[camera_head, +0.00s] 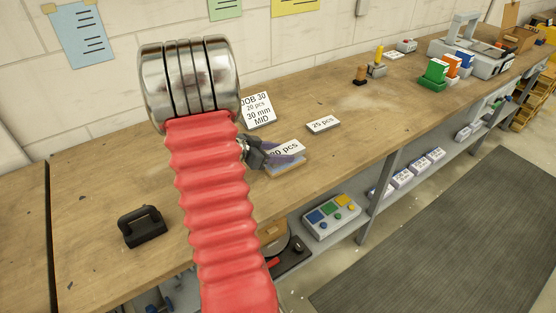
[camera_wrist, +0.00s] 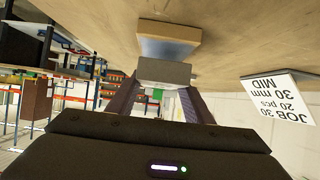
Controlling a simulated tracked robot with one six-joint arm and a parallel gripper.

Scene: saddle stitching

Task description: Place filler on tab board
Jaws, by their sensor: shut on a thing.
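My gripper (camera_head: 277,158) is low over the front part of the bench, shut on a pale block marked "20 pcs" (camera_head: 283,149), which I take for the filler. In the wrist view the grey face of this block (camera_wrist: 163,72) sits between the fingers. A tan and blue flat block (camera_head: 287,169), likely the tab board, shows just below it. In the wrist view the tan and blue block (camera_wrist: 168,47) is right beyond the held block, on the bench. I cannot tell whether the two touch. The fingers hide part of the label.
A "JOB 30, 20 pcs, 30 mm MID" sign (camera_head: 259,109) stands behind my gripper. A flat "25 pcs" piece (camera_head: 322,123) lies to its right. A black handled block (camera_head: 144,227) is at front left. Coloured holders (camera_head: 434,75) stand further right. The bench between is mostly clear.

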